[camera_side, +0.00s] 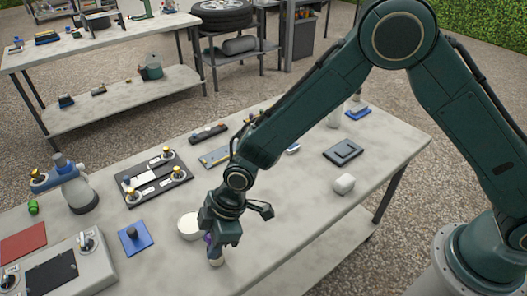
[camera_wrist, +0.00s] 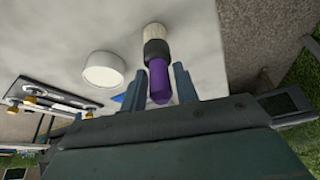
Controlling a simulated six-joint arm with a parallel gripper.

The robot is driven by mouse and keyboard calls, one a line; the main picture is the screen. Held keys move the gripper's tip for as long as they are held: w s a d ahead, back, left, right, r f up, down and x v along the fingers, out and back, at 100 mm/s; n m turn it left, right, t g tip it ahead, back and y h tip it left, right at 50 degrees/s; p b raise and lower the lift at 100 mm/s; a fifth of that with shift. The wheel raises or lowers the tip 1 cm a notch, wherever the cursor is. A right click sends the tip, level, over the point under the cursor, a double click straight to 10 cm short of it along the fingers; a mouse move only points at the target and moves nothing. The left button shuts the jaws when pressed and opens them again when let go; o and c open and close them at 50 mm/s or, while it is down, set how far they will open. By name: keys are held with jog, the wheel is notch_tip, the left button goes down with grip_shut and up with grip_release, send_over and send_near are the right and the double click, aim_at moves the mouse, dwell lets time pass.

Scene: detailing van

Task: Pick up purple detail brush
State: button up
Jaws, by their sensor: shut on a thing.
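The purple detail brush (camera_wrist: 158,80) has a purple handle, a black collar and pale bristles. In the wrist view its handle is between the two fingers of my gripper (camera_wrist: 172,84), which is shut on it. In the side view my gripper (camera_side: 213,246) points down over the table near its front edge. There the brush (camera_side: 217,261) shows below the fingers with its pale bristle end down. The gripper hides most of the handle. I cannot tell whether the bristles touch the table.
A round white container (camera_side: 189,226) stands just left of the gripper. A blue pad (camera_side: 142,243) with a dark knob and a black fixture board (camera_side: 182,184) lie further left. The table (camera_side: 290,235) is bare between the gripper and that block.

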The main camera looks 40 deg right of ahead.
jog(key=shift+r, duration=0.15)
notch_tip(320, 180, up, 20)
dwell(0.7)
dwell(0.3)
jog(key=o, duration=0.5)
jog(key=c, duration=0.4)
jog(key=w+d+f, duration=0.1)
jog(key=w+d, duration=0.1)
jog(key=d, duration=0.2)
jog(key=w+d+f+m, duration=0.1)
jog(key=w+d, duration=0.2)
jog(key=d, duration=0.1)
jog(key=w+d+f+m, duration=0.1)
jog(key=w+d, duration=0.2)
jog(key=d, duration=0.2)
jog(key=shift+f+t, duration=0.25)
jog(key=shift+t, duration=0.15)
jog(key=shift+c, duration=0.4)
jog(key=d+f+m, duration=0.2)
jog(key=d, duration=1.1)
jog(key=d+f+m+t+h, duration=0.1)
jog(key=d+f+m, duration=0.1)
jog(key=d, duration=1.1)
jog(key=s+d+f+m+h, duration=0.1)
jog(key=d+f+m, duration=0.2)
jog(key=d, duration=1)
jog(key=shift+d+f+t, duration=0.35)
jog(key=shift+f+t, duration=0.05)
jog(key=shift+f, duration=0.15)
